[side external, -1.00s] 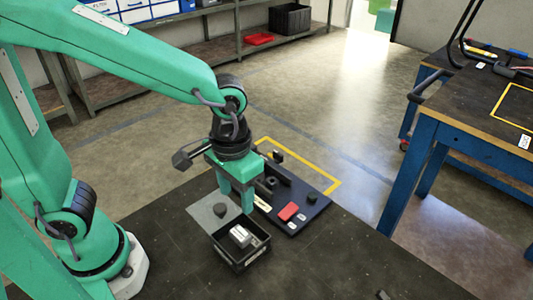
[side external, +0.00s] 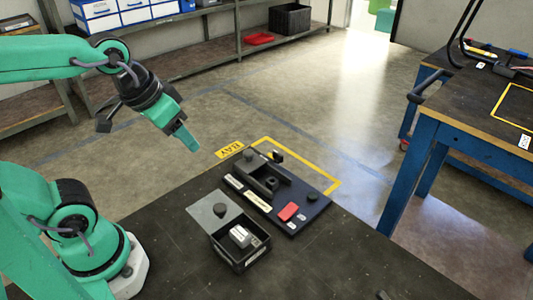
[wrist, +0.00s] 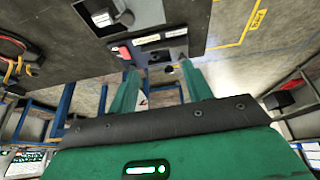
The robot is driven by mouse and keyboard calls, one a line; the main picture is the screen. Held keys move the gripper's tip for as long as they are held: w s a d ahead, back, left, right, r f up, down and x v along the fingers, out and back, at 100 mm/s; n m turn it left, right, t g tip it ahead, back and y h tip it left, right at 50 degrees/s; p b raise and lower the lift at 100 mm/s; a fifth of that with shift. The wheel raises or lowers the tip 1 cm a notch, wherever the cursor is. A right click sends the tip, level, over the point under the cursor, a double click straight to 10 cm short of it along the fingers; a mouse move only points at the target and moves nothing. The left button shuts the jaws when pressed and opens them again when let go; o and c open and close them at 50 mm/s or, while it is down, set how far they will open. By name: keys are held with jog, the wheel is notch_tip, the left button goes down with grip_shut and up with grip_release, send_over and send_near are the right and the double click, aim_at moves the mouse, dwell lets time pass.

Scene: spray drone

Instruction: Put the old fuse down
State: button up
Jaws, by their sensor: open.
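A grey-and-white block (side external: 240,236), which looks like the old fuse, lies in a small black bin (side external: 226,252) at the table's front. The bin, with a pale piece inside, also shows at the top of the wrist view (wrist: 78,8). My gripper (side external: 190,144) is raised behind and left of the bin, clear of it, and tilted. Its two green fingers are spread in the wrist view (wrist: 160,80), with nothing held between them.
A dark board (side external: 312,212) carries a grey holder (side external: 262,180) and a red piece (side external: 288,211). A grey plate with a dark knob (side external: 220,210) lies behind the bin. The right front of the table is mostly clear.

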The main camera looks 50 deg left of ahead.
jog(key=shift+s+a+r+t, duration=0.15)
jog(key=shift+s+a+r, duration=0.1)
jog(key=shift+a, duration=0.15)
jog(key=shift+s+a+r+t, duration=0.15)
jog(key=shift+s+a, duration=0.1)
jog(key=shift+a, duration=0.15)
jog(key=shift+w, duration=0.15)
dwell(0.4)
